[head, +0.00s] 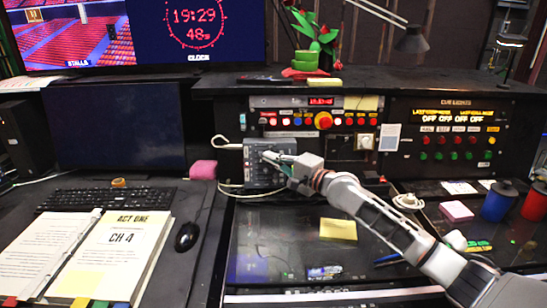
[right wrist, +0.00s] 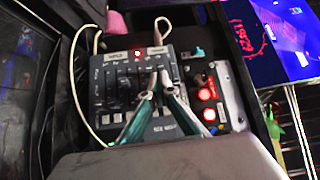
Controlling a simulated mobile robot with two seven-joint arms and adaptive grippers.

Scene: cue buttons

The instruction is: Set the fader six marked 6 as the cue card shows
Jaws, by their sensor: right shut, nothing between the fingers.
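The dark grey fader box (head: 258,180) stands against the console at centre; it also shows in the right wrist view (right wrist: 103,95) with dark sliders and a lit red button. My right gripper (head: 268,157) is at the front of this box. In the right wrist view its shut, empty fingers (right wrist: 159,74) lie over the right part of the box, hiding some sliders. I cannot read which slider is marked 6, or tell whether the fingertips touch one. A small pale card (head: 390,137) is on the panel right of the box; its text is unreadable. My left gripper is out of view.
Red and blue buttons (head: 323,120) lie above and right of the box. A cable (head: 228,146) loops at its left. A pink block (head: 203,169) sits close by. An open script (head: 118,250) reads "ACT ONE CH 4". The dark desktop below the box has a yellow note (head: 338,229).

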